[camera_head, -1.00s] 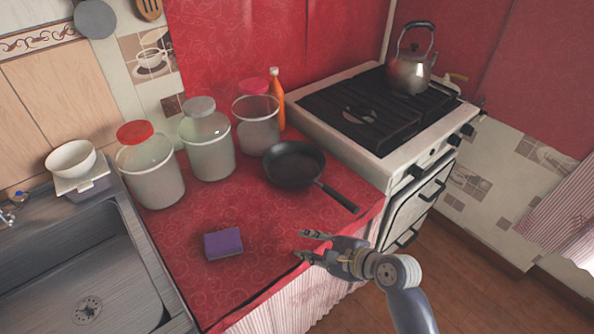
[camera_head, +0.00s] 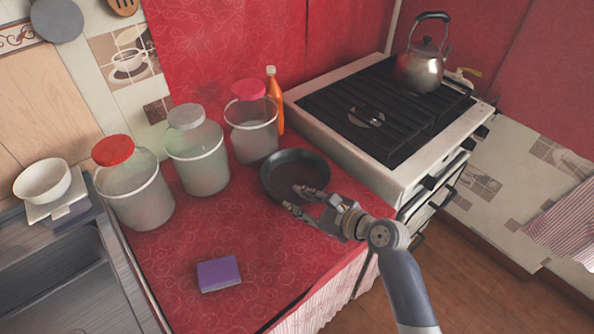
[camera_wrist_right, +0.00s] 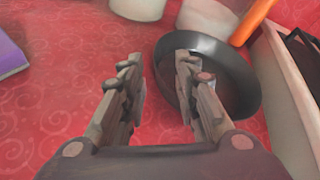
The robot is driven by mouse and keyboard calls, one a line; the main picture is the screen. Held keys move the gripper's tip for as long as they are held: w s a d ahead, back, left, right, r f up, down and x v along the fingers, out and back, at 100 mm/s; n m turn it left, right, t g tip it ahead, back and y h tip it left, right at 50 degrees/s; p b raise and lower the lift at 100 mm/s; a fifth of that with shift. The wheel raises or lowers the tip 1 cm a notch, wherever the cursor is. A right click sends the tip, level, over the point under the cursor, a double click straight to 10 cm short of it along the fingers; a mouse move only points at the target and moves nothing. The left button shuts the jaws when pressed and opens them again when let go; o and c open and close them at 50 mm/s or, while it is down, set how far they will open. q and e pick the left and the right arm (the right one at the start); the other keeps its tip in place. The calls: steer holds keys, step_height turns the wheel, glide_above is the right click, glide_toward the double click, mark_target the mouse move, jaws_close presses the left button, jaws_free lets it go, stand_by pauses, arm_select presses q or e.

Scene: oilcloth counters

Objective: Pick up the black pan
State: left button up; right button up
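The black pan (camera_head: 290,172) lies on the red oilcloth counter (camera_head: 235,240), beside the jars and the stove. In the head view my right gripper (camera_head: 293,199) is over the pan's near side, and the gripper and wrist hide the pan's handle. In the right wrist view the pan (camera_wrist_right: 240,85) is at the upper right, partly behind the right finger. My left gripper is not in view.
Three jars with red, grey and pink lids (camera_head: 135,190) stand left of and behind the pan, with an orange bottle (camera_head: 275,100) behind. The white stove (camera_head: 400,175) with a kettle (camera_head: 424,70) is at right. A purple sponge (camera_head: 219,274) lies front left, near the sink (camera_head: 75,300).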

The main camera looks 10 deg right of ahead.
mark_target(266, 189)
steer(key=shift+x, duration=1.15)
steer(key=x, duration=0.2)
steer(key=shift+a, duration=0.35)
steer(key=shift+w+a+f, duration=0.1)
steer(key=shift+w+f, duration=0.05)
steer(key=shift+w, duration=0.1)
steer(key=shift+w+a+f, duration=0.1)
steer(key=shift+w+a, duration=0.05)
steer(key=shift+w, duration=0.1)
steer(key=x, duration=0.4)
steer(key=shift+s+f, duration=0.1)
steer(key=shift+f, duration=0.1)
steer(key=shift+a+f, duration=0.1)
steer(key=shift+a, duration=0.05)
jaws_close()
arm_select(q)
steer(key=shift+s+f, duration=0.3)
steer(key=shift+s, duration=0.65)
arm_select(e)
steer(key=shift+w, duration=0.3)
